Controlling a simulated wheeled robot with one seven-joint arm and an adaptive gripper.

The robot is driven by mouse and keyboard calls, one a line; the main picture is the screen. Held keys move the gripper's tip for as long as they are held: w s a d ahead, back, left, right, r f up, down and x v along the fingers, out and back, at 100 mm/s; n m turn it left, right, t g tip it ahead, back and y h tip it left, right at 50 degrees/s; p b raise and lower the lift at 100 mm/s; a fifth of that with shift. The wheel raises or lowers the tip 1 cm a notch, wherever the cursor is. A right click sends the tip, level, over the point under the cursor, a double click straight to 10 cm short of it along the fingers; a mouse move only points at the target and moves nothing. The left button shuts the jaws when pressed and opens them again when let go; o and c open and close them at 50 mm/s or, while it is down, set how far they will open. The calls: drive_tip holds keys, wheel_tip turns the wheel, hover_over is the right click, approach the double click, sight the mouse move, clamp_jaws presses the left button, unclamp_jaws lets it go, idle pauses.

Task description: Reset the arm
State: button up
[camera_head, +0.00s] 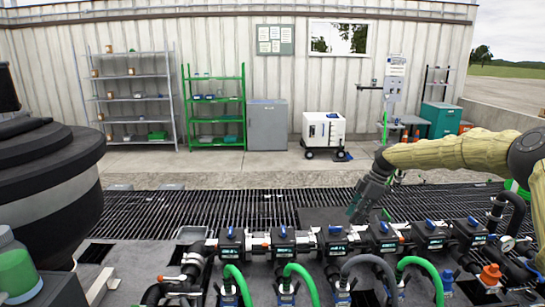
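My arm reaches in from the right in a tan sleeve. My gripper (358,211) hangs at its end, tilted down to the left, just above and behind the manifold (312,240). I see no object held in it, but its fingers are too small and dark to tell whether they are open or shut. The manifold is a row of several dark valve blocks with blue handles, joined by pale fittings. Whether the gripper touches a valve is not clear.
Green and grey hoses (300,272) loop in front of the manifold. A gauge (507,243) and dark pipes stand at the right. A large dark round body (45,170) fills the left. Shelves (215,107), a grey cabinet (267,125) and a white cart (323,130) stand far behind.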

drive_tip(key=s+a+f+m+b, duration=0.1)
drive_tip(key=s+a+f, duration=0.2)
drive_tip(key=f, duration=0.4)
drive_tip(key=s+a+f+m+b, duration=0.1)
drive_tip(key=s+a+f+m, duration=0.2)
drive_tip(key=f, duration=0.4)
drive_tip(key=s+a+f, duration=0.3)
drive_tip(key=a+f, duration=0.1)
drive_tip(key=f, duration=0.4)
drive_tip(key=s+a+f+m+b, duration=0.1)
drive_tip(key=s+a+f+m, duration=0.1)
drive_tip(key=s+f, duration=0.6)
drive_tip(key=s+a+f+m+b, duration=0.2)
drive_tip(key=s+a+f+m, duration=0.1)
drive_tip(key=s+f, duration=0.6)
drive_tip(key=s+d+f+m+h+b, duration=0.15)
drive_tip(key=s+f, duration=0.35)
drive_tip(key=s, duration=0.6)
drive_tip(key=s+d+f+m+h+b, duration=0.1)
drive_tip(key=s+f+m, duration=0.3)
drive_tip(key=s, duration=0.6)
drive_tip(key=s+d+m+h+b, duration=0.1)
drive_tip(key=s+d+m, duration=0.1)
drive_tip(key=s, duration=0.6)
drive_tip(key=s+d+m+h+b, duration=0.1)
drive_tip(key=s+d, duration=0.2)
drive_tip(key=s, duration=0.5)
drive_tip(key=shift+s+d+r+m, duration=0.2)
drive_tip(key=shift+d+m, duration=0.15)
drive_tip(key=shift+d, duration=0.1)
